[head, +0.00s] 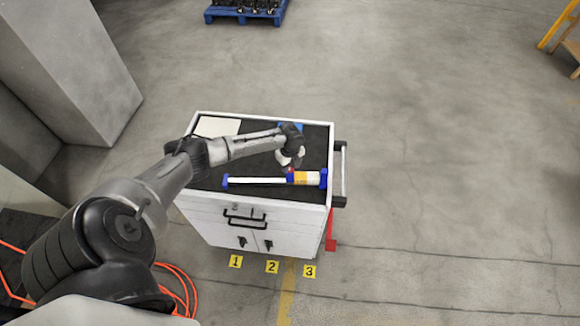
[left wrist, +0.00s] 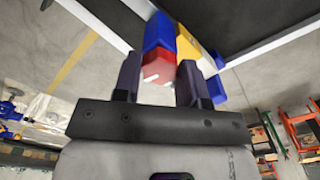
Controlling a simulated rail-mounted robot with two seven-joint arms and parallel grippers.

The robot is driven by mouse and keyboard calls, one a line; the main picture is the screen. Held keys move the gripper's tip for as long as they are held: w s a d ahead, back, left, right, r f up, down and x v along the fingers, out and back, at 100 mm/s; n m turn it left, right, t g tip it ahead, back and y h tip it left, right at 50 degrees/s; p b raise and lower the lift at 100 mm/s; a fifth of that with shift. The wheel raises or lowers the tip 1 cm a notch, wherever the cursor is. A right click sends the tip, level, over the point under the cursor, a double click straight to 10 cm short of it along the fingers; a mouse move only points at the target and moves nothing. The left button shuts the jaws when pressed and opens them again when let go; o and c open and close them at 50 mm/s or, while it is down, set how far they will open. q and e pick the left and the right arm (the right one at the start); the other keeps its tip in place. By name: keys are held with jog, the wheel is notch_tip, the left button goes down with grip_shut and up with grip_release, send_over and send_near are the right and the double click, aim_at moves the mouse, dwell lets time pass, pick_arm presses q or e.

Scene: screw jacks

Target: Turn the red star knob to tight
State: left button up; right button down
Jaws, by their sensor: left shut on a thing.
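The red star knob (left wrist: 158,68) sits between the two fingers of my left gripper (left wrist: 158,82) in the left wrist view, with a pale mark on its face. The gripper is shut on it. The knob is on a blue block (left wrist: 157,32) next to a yellow section (left wrist: 188,44) of the jack. In the head view the jack (head: 257,180) lies across the cart top, with a white bar, blue ends and a yellow band. My left gripper (head: 291,167) reaches down to its middle blue block, where only a little red shows. My right gripper is not in view.
The jack lies on the black top of a white cart (head: 222,203) with a raised rim. A pale sheet (head: 218,126) lies at its back left, and a blue item (head: 289,126) is partly hidden behind my wrist. Open floor surrounds the cart on the right.

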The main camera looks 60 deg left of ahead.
pick_arm(q)
jog(key=shift+m+b, duration=0.45)
jog(key=shift+m, duration=1.35)
jog(key=o, duration=0.9)
notch_tip(320, 180, up, 14)
jog(key=shift+f+b, duration=0.1)
jog(key=shift+b, duration=0.4)
